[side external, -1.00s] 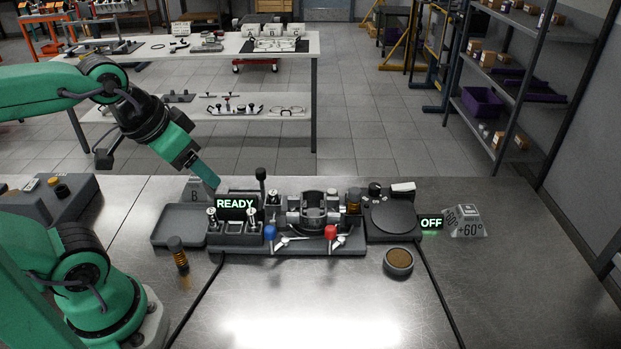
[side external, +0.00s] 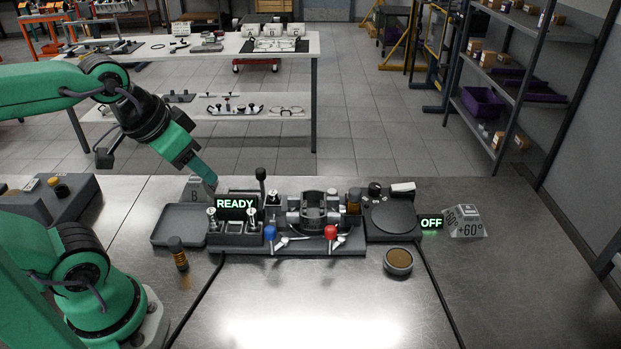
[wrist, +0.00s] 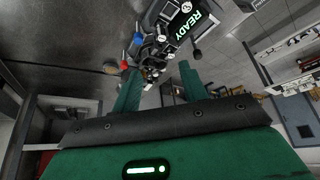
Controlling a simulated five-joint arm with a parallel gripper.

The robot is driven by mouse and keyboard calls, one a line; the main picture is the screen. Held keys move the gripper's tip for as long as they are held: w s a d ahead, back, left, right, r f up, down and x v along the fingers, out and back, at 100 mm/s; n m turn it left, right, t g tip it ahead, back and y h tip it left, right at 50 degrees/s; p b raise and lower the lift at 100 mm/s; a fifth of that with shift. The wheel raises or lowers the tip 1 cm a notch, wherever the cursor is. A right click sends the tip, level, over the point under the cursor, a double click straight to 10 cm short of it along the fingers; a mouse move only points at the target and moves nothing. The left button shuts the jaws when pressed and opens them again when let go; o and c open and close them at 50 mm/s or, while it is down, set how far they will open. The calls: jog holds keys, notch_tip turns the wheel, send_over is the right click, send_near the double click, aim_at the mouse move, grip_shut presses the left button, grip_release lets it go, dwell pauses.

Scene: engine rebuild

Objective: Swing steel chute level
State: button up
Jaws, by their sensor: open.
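I cannot single out a steel chute for certain. The dark grey fixture (side external: 345,246) on the bench holds a round metal ring assembly (side external: 313,210), and silver levers with a blue knob (side external: 270,232) and a red knob (side external: 331,232) stand at its front. A sign on its left side reads READY (side external: 236,204); it also shows in the wrist view (wrist: 191,24). My gripper (side external: 213,182) is above and behind the left end of the fixture, apart from it. In the wrist view my gripper (wrist: 158,68) shows two spread green fingers with nothing held between them.
A grey tray (side external: 166,240) lies left of the fixture. A black-orange cylinder (side external: 179,256) and a round brown-filled cup (side external: 398,262) stand in front. A round dark platform (side external: 390,218), an OFF sign (side external: 431,223) and a +60° marker block (side external: 466,222) are at right.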

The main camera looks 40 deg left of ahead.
jog(key=shift+w+g, duration=0.9)
jog(key=shift+w, duration=0.3)
jog(key=m+g, duration=0.4)
jog(key=g, duration=0.4)
send_near(271, 229)
jog(key=d+f, duration=0.1)
jog(key=shift+s+d+f+y, duration=0.1)
jog(key=shift+s+f+y, duration=0.1)
jog(key=shift+y, duration=0.2)
jog(key=shift+a+x, duration=0.15)
jog(key=shift+x, duration=1.8)
jog(key=shift+a+x, duration=0.2)
jog(key=shift+x, duration=1.7)
